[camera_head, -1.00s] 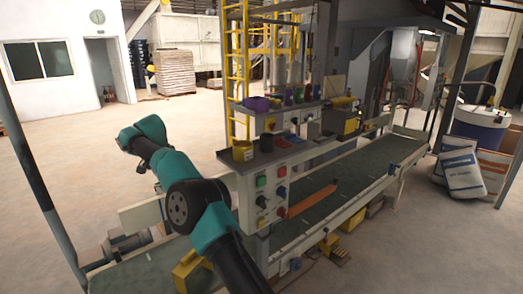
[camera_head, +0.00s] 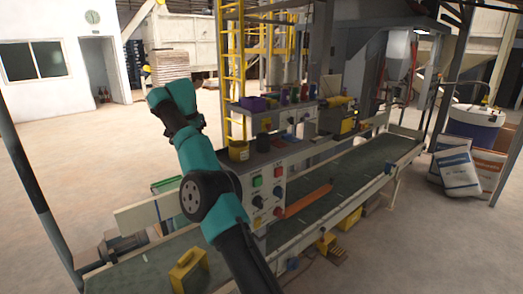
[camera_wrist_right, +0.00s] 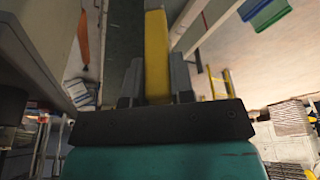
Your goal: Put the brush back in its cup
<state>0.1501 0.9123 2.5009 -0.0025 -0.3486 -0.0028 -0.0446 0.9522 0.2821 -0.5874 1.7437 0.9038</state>
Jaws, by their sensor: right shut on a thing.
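In the right wrist view my right gripper (camera_wrist_right: 156,85) is shut on a long yellow thing (camera_wrist_right: 156,45), held between its two grey fingers. It looks like a handle, but I cannot tell for sure that it is the brush; its far end leaves the picture. In the head view my teal arm crosses the middle, and its gripper does not show. A yellow cup (camera_head: 238,151) and a dark cup (camera_head: 263,143) stand side by side on top of the control panel. I cannot tell which is the brush's cup. My left gripper is not in view.
The control panel (camera_head: 267,190) with coloured knobs stands beside the conveyor (camera_head: 345,172). An orange bar (camera_head: 306,201) lies along it. A yellow block (camera_head: 187,270) is at the conveyor's near end. Small coloured containers (camera_head: 284,97) fill the shelf behind. Sacks (camera_head: 455,172) stand at right.

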